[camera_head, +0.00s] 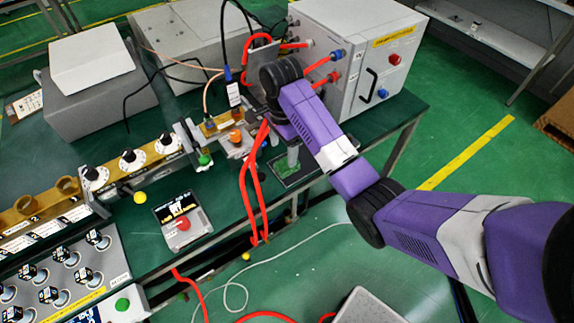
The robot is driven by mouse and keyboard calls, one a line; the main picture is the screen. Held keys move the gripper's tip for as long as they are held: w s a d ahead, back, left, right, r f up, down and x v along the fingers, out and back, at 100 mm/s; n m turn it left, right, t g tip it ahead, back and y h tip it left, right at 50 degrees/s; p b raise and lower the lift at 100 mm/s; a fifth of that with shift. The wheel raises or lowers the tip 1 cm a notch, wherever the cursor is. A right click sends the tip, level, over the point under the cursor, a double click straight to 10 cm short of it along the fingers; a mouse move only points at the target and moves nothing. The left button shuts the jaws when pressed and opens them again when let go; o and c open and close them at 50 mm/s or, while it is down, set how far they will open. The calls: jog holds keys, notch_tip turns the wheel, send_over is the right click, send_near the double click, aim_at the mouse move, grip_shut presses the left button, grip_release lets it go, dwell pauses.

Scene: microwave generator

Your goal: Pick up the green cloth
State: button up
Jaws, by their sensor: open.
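A small bright green patch that looks like the green cloth (287,168) lies on a dark square with a light outline near the front edge of the green-topped bench (165,228). My gripper (293,158) points down over the right side of this patch at the end of my purple arm. Its fingers are small and partly hidden by the arm, and it is open. I cannot tell whether the fingertips touch the cloth.
Red hoses (246,190) hang over the bench edge just left of my gripper. A white generator box (360,55) stands behind my arm. A brass waveguide line with knobs (128,160) and a small display box with a red button (182,220) stand to the left.

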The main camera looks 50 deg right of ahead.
jog(key=f, duration=0.5)
jog(key=f+p, duration=0.1)
jog(key=f, duration=0.1)
jog(key=shift+s+d+f, duration=0.1)
jog(key=shift+d+f, duration=0.1)
jog(key=shift+d, duration=0.15)
jog(key=c, duration=1.4)
jog(key=shift+r, duration=0.1)
notch_tip(320, 180, up, 15)
jog(key=p, duration=0.5)
notch_tip(320, 180, up, 5)
send_over(285, 164)
jog(key=shift+p, duration=0.3)
